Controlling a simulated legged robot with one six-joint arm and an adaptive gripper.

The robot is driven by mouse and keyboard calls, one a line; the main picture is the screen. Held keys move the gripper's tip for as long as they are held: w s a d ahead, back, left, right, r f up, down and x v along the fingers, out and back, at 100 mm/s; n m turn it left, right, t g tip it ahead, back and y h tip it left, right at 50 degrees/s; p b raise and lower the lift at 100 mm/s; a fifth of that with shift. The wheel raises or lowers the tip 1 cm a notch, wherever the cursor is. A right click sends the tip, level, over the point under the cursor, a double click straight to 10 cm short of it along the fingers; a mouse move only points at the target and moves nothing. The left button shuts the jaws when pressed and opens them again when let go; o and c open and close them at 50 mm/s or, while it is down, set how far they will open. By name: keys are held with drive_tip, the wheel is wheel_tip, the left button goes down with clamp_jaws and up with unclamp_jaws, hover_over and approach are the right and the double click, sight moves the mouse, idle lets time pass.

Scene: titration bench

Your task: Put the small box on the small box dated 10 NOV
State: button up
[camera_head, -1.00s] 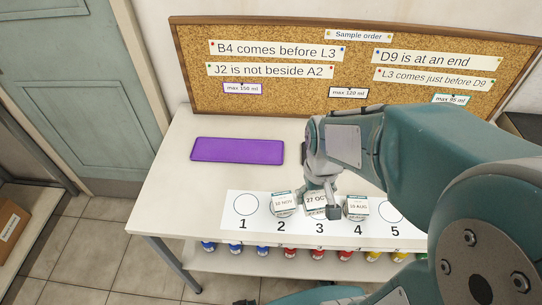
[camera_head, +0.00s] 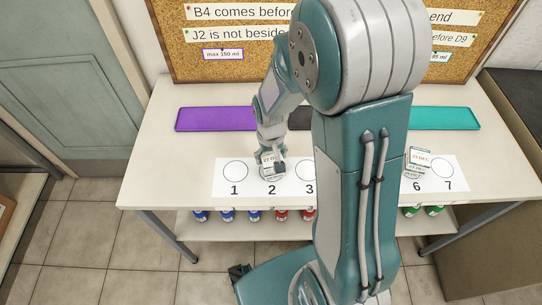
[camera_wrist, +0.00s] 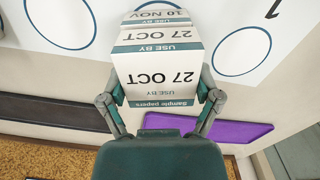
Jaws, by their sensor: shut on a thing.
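My gripper (camera_head: 275,163) is over spot 2 of the numbered white strip; it also shows in the wrist view (camera_wrist: 160,92). It is shut on the white and green small box dated 27 OCT (camera_wrist: 158,68), holding it by two opposite sides. The small box dated 10 NOV (camera_wrist: 158,14) shows just past the held box in the wrist view, mostly hidden by it. The held box appears over it and roughly in line. I cannot tell whether the two touch.
The numbered strip (camera_head: 203,180) lies along the bench's front edge. A box dated DEC (camera_head: 420,158) stands near spot 6. A purple mat (camera_head: 215,119) and a teal mat (camera_head: 445,119) lie behind. My arm hides the strip's middle. Spot 1 (camera_head: 235,171) is empty.

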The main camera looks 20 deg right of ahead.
drive_tip(key=shift+a+f, duration=0.1)
drive_tip(key=shift+f, duration=0.1)
drive_tip(key=o, duration=0.9)
drive_tip(key=shift+d, duration=0.25)
drive_tip(key=shift+a, duration=0.15)
